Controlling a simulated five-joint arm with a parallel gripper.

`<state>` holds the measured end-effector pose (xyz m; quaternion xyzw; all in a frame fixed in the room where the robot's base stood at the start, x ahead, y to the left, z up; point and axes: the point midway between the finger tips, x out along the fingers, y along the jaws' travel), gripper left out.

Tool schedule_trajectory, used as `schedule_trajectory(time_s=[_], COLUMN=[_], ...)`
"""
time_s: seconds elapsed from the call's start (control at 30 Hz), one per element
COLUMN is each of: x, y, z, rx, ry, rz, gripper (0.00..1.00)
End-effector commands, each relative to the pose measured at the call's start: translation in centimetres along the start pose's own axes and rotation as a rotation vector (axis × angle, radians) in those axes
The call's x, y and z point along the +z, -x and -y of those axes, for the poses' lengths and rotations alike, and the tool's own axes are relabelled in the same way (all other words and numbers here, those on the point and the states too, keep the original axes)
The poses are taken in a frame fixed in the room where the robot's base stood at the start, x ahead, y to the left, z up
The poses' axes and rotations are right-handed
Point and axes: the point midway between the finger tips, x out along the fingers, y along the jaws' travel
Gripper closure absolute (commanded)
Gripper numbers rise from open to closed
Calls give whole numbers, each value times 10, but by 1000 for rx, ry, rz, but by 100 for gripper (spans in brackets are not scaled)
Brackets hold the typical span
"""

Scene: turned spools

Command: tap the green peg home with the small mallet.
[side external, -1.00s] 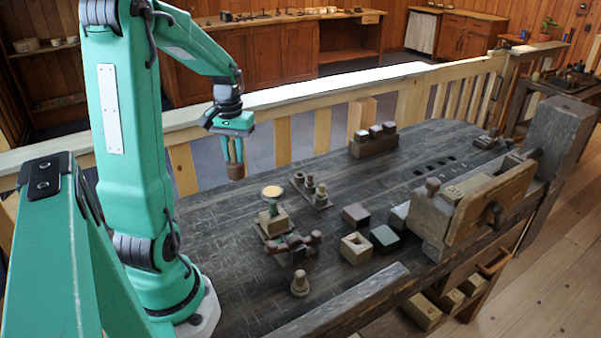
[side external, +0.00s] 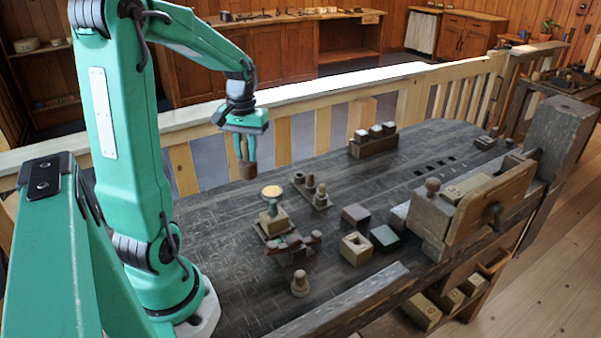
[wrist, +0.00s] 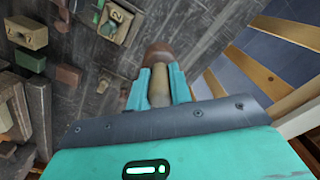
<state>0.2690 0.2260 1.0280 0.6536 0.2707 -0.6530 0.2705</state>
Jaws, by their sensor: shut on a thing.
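My gripper (side external: 246,158) is shut on the small mallet's handle and holds it above the bench's far left part. The mallet (side external: 247,171) hangs with its brown head down; in the wrist view its pale handle (wrist: 158,86) lies between the fingers. The green peg (side external: 272,207) stands upright in the top of a wooden block (side external: 274,224), to the right of and nearer the camera than the mallet. In the wrist view, the block (wrist: 117,18) bears a "2" and a green piece (wrist: 107,29) shows at its edge. The mallet is apart from the peg.
A brown-ended piece on a stand (side external: 293,243) and a spool (side external: 300,284) are in front.

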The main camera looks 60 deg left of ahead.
Motion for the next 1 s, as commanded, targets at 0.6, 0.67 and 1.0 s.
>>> schedule_trajectory(time_s=[0.6,0.67,1.0], x=[52,53,53], y=[36,37,32], z=[-80,-81,-81], rx=[0,0,0], ry=[-1,0,1], rz=[0,1,2], gripper=[100,100,100])
